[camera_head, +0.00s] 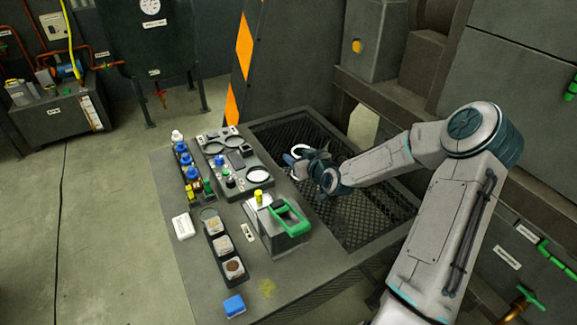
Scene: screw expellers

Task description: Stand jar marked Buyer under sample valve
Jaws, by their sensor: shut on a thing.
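My gripper (302,157) is over the dark mesh grating, just right of the bench. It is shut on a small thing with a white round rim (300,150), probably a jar. The fingers partly hide it, and no name on it is readable, so I cannot tell if it is marked Buyer. I cannot tell which fitting is the sample valve. A red outlet (161,87) hangs under the dark tank at the back left, and a green-handled brass valve (525,294) is at the lower right, both well apart from my gripper.
The grey bench (205,292) holds a rack of blue-capped bottles (187,163), a grey tray with round recesses (238,160), a sample tray (221,243), a green-handled device (280,222) and a blue block (234,306). The mesh grating (365,205) lies below my arm. Machine housing stands behind.

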